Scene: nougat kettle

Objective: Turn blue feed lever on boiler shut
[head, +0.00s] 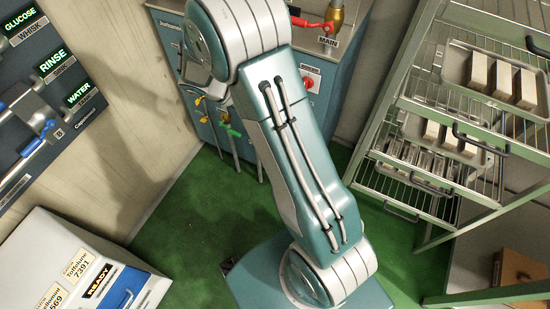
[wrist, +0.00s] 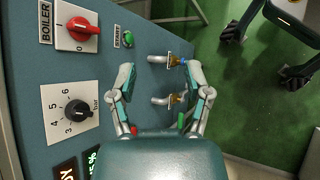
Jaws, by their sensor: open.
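The boiler is a blue-grey cabinet (head: 345,75) in the head view, partly behind my arm; its panel (wrist: 60,145) fills the left of the wrist view. Two short pipes with brass valves stick out of it there, an upper one (wrist: 172,58) and a lower one (wrist: 174,100). A small blue piece (wrist: 184,62), apparently the blue feed lever, shows at the upper valve, mostly hidden by my right finger; its angle cannot be told. My gripper (wrist: 161,75) is open, with its fingers on either side of the pipes. I cannot tell whether it touches anything. The head view hides it.
The boiler panel carries a red knob (wrist: 83,28), a green start button (wrist: 127,39) and a black dial (wrist: 76,111). A red main lever (head: 312,22) sits on its top. A wire rack (head: 440,140) stands right, a white box (head: 75,265) lower left. Green floor lies between.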

